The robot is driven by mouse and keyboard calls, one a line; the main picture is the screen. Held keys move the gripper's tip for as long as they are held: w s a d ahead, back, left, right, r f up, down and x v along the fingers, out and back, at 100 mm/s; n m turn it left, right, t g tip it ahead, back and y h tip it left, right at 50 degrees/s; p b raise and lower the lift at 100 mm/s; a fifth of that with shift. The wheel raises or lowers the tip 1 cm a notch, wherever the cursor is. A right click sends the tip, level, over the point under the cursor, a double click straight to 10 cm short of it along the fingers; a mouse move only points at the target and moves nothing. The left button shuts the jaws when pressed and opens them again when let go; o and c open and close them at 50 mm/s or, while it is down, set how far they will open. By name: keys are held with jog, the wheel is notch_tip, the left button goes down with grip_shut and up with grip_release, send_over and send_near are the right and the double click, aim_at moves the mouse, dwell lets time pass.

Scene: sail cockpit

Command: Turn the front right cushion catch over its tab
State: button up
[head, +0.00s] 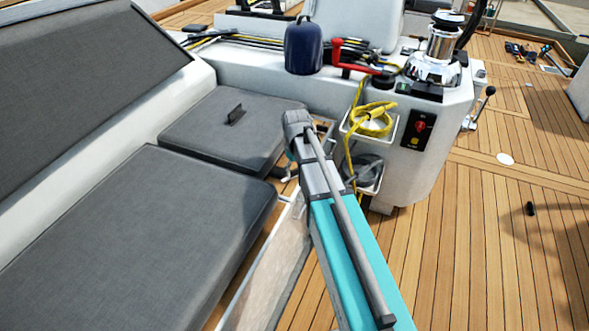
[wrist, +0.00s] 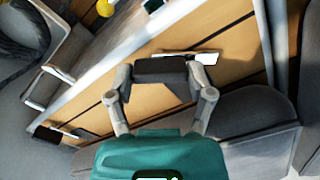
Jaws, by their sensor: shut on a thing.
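My gripper (wrist: 160,78) has its two grey fingers on either side of a dark block, which I take to be the cushion catch (wrist: 160,68). It is shut on this block. A bright flat metal piece (wrist: 205,57) shows just beyond the block; I cannot tell whether it is the tab or whether the catch lies over it. In the head view my arm hides most of the gripper and the catch, beside the edge of the small grey cushion (head: 210,140). A dark strap (head: 235,116) stands on that cushion.
A long grey cushion (head: 130,245) lies nearer. Another dark block (wrist: 47,134) sits at left in the wrist view. The white console (head: 430,150) stands close right of my arm, with yellow rope (head: 370,122) in a holder. Open teak deck (head: 480,250) lies right.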

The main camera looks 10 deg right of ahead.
jog(key=m, duration=0.5)
jog(key=shift+w+m, duration=0.1)
jog(key=shift+m, duration=0.2)
jog(key=m, duration=0.5)
jog(key=shift+m, duration=0.3)
jog(key=o, duration=1.1)
jog(key=shift+r, duration=0.15)
